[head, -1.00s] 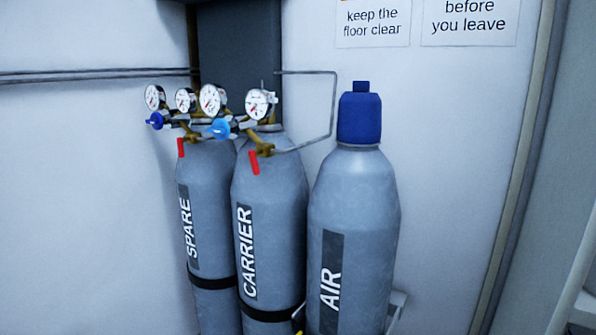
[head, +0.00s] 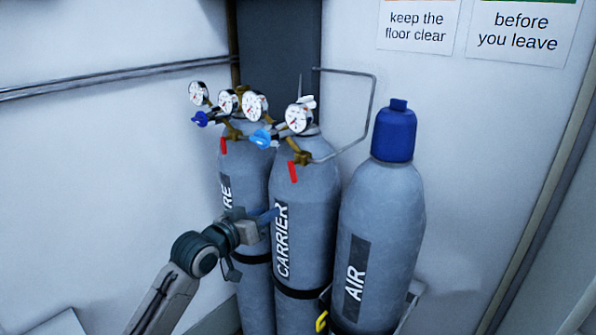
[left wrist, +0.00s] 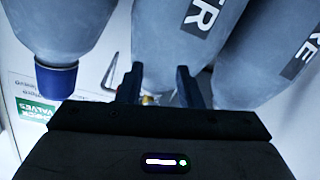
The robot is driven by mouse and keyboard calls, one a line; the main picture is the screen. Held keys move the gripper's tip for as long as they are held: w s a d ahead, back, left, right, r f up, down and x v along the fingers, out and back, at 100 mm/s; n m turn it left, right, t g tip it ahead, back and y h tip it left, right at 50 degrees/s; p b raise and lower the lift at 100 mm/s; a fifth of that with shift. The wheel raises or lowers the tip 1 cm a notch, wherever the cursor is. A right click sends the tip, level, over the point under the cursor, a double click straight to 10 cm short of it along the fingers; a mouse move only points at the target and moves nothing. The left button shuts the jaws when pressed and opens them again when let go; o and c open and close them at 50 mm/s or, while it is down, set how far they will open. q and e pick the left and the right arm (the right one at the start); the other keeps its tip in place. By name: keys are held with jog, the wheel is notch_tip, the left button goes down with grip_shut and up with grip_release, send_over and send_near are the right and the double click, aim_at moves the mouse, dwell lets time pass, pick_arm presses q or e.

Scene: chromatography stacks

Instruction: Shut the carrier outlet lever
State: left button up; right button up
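The carrier outlet lever (head: 293,172) is a small red handle hanging down, slightly tilted, from the brass fitting on the CARRIER cylinder (head: 318,200). My left gripper (head: 255,240) is below and left of this lever, in front of the SPARE cylinder and beside the CARRIER label, apart from the lever. In the left wrist view its two dark fingers (left wrist: 158,88) stand apart with the gripper open. My right gripper is not in view.
The SPARE cylinder (head: 257,185) has its own red lever (head: 223,146). Gauges (head: 255,106) and blue knobs (head: 262,138) crowd above. The AIR cylinder (head: 385,215), with a blue cap (head: 394,133), stands at right. A bent pipe (head: 372,100) runs behind.

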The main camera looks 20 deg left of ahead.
pick_arm(q)
jog(key=m+h, duration=0.1)
send_near(291, 177)
jog(key=w, duration=0.1)
jog(key=shift+t, duration=0.4)
jog(key=p+x, duration=0.1)
jog(key=x, duration=0.2)
jog(key=p+x, duration=0.2)
jog(key=x, duration=0.1)
jog(key=p+x, duration=0.1)
jog(key=x, duration=0.3)
jog(key=shift+d+f+p, duration=0.2)
jog(key=shift+d+p, duration=0.1)
jog(key=shift+w+d+f, duration=0.15)
jog(key=shift+w, duration=0.4)
